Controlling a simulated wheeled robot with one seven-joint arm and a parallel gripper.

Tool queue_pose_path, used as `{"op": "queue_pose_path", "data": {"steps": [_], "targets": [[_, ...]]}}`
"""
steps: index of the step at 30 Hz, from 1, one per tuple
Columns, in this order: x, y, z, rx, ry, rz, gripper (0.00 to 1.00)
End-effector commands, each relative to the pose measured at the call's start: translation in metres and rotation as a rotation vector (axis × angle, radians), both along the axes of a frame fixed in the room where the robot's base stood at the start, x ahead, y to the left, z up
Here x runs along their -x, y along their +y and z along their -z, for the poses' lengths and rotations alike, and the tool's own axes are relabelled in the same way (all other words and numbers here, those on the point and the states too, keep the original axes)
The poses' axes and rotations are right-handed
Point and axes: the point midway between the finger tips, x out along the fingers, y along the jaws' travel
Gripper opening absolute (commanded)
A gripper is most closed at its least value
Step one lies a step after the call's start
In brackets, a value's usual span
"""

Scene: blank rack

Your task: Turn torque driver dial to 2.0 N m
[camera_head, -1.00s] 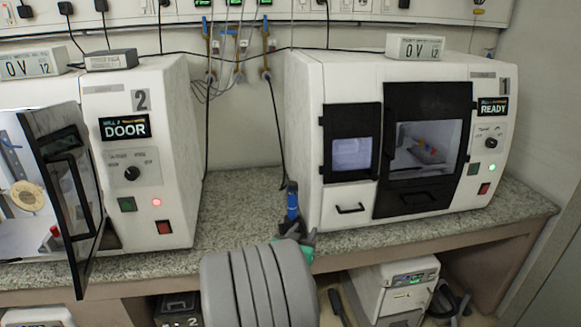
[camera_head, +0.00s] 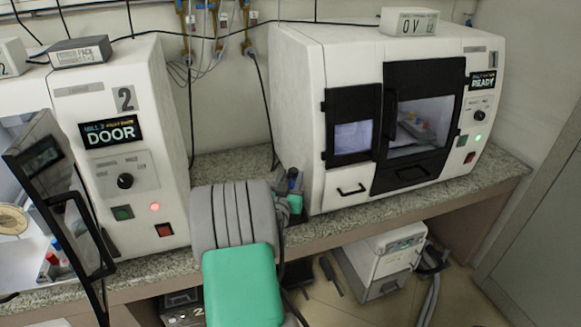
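The left mill (camera_head: 135,190) reads DOOR and its dark door (camera_head: 62,215) stands open toward the front. The right mill (camera_head: 300,110) reads READY and is closed. A white unit (camera_head: 375,262) stands under the counter. Bare counter (camera_head: 215,170) shows behind my arm.

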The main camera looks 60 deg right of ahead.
Motion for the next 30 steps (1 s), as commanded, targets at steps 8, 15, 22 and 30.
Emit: {"op": "queue_pose_path", "data": {"steps": [8, 15, 22, 30], "targets": [[-0.007, -0.032, -0.001, 0.001, 0.000, 0.000, 0.38], [-0.007, -0.033, 0.000, 0.000, 0.000, -0.001, 0.38], [-0.007, -0.033, 0.000, 0.000, 0.000, -0.001, 0.19], [-0.007, -0.032, 0.000, 0.000, 0.001, 0.000, 0.00]]}}
